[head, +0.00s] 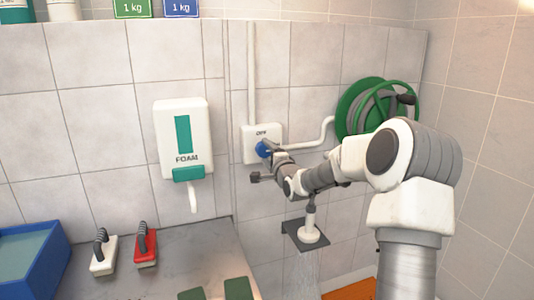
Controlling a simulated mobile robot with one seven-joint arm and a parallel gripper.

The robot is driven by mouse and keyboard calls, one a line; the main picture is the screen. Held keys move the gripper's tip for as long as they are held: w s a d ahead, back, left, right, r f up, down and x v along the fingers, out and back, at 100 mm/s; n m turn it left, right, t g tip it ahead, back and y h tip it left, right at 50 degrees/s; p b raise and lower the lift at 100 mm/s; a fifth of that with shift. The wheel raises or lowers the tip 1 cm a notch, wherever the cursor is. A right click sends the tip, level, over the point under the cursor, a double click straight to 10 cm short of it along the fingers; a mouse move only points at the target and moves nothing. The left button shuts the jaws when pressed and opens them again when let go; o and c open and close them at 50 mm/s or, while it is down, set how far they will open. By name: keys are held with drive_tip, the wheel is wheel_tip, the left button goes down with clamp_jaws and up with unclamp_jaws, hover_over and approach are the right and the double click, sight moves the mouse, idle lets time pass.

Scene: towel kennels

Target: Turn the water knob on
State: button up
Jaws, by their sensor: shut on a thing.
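The blue water knob (262,149) sits on a white wall plate (248,132) marked OFF, right of the foam dispenser. My gripper (269,148) reaches in from the right and is shut on the knob. The fingers cover part of the knob, and its exact angle is hard to read. A white spray head (311,232) stands on a dark wall bracket (297,240) below my arm. Faint pale streaks, which look like water, fall beneath the bracket.
A green hose reel (352,107) hangs on the wall behind my arm. A foam dispenser (182,125) is left of the knob. White and red brushes (146,246) and a blue tub (38,268) rest at lower left. An orange object (352,290) lies low at right.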

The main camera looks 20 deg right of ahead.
drive_tip(key=o, duration=1.4)
drive_tip(key=shift+s, duration=0.15)
drive_tip(key=s, duration=1.7)
drive_tip(key=shift+s, duration=0.1)
drive_tip(key=shift+a+p, duration=0.1)
drive_tip(key=shift+p, duration=0.2)
